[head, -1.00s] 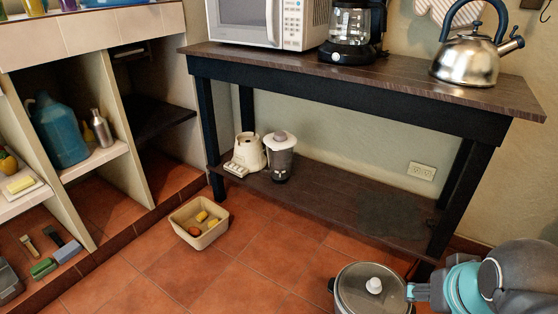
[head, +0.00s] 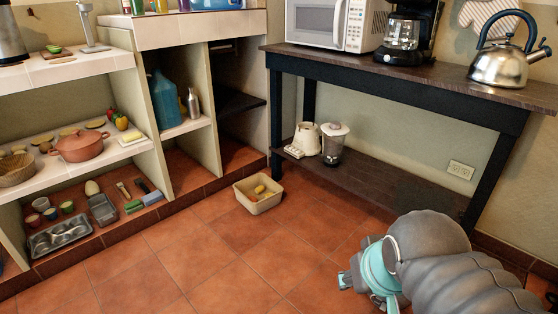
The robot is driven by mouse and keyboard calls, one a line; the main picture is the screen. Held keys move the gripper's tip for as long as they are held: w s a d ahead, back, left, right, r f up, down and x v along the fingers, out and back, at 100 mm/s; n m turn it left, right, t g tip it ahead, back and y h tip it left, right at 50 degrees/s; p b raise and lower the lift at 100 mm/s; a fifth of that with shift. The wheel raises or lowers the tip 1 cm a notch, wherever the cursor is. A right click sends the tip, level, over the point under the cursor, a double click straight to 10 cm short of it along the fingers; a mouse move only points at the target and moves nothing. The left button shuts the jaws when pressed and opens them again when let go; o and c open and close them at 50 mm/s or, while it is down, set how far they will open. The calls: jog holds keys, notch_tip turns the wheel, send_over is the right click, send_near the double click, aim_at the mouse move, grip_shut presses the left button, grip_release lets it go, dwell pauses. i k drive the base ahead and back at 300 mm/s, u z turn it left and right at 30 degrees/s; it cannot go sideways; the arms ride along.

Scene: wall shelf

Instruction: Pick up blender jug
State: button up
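The blender jug (head: 333,147), clear and greyish with a white lid, stands upright on the low dark shelf of the side table. The cream blender base (head: 306,138) stands just left of it, apart or nearly touching. My arm reaches in at the lower right, with a grey ribbed link and a teal joint. The small grey end piece (head: 346,281) at its left may be part of my gripper; its fingers cannot be made out. It is well in front of and below the jug in the picture, and not touching it.
The side table (head: 400,82) has dark legs and holds a microwave, coffee maker and kettle (head: 497,63) on top. A beige bin (head: 262,200) sits on the floor left of the jug. Tiled shelves with crockery fill the left. The middle floor is clear.

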aim_at(333, 146)
jog(key=u, duration=0.65)
jog(key=i, duration=0.95)
jog(key=u, duration=0.45)
jog(key=i, duration=1.35)
jog(key=z, duration=1.2)
jog(key=i, duration=0.85)
jog(key=z, duration=0.7)
